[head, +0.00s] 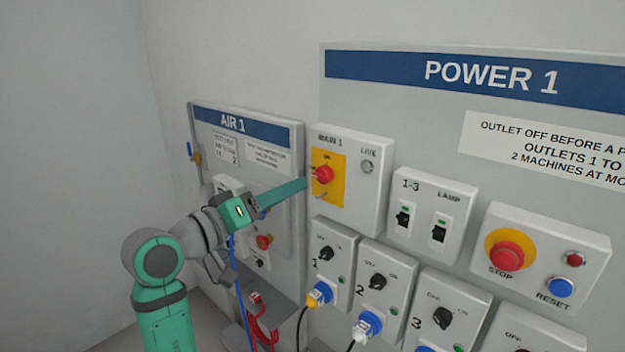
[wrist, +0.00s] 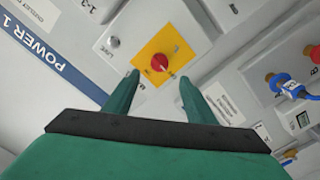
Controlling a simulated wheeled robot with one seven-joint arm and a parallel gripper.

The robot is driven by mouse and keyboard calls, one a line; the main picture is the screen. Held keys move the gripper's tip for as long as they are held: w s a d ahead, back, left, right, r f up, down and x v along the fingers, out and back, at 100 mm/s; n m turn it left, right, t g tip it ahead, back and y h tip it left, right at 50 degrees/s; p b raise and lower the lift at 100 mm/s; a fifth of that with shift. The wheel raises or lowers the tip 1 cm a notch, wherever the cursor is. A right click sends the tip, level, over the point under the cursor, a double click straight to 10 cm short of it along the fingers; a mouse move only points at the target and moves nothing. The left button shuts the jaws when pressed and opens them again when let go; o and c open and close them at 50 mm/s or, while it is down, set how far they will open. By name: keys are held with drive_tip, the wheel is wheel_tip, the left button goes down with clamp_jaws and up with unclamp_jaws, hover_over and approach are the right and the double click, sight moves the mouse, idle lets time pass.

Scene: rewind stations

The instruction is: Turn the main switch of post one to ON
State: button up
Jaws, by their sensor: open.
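The main switch is a red rotary knob (head: 323,174) on a yellow plate (head: 337,191), on the grey box marked MAIN 1 (head: 375,195). In the wrist view the red knob (wrist: 159,62) shows beyond and between my two green fingertips, with the yellow plate (wrist: 177,44) around it. My gripper (head: 303,183) reaches toward the knob from the left, its fingers spread; in the wrist view it is open (wrist: 158,77) and empty. I cannot tell whether a finger touches the knob. The knob's exact setting is too small to read. The round LIVE lamp (head: 367,167) looks grey.
The AIR 1 panel (head: 285,130) is behind my arm at left. Right of the switch are the 1-3 and LAMP switches (head: 432,215) and a red STOP button (head: 511,249). Below are outlet boxes (head: 333,248) with plugs and cables.

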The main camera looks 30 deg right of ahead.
sight(319, 177)
drive_tip(key=x, duration=0.9)
drive_tip(key=shift+d, duration=0.4)
drive_tip(key=shift+c, duration=0.4)
drive_tip(key=c, duration=1)
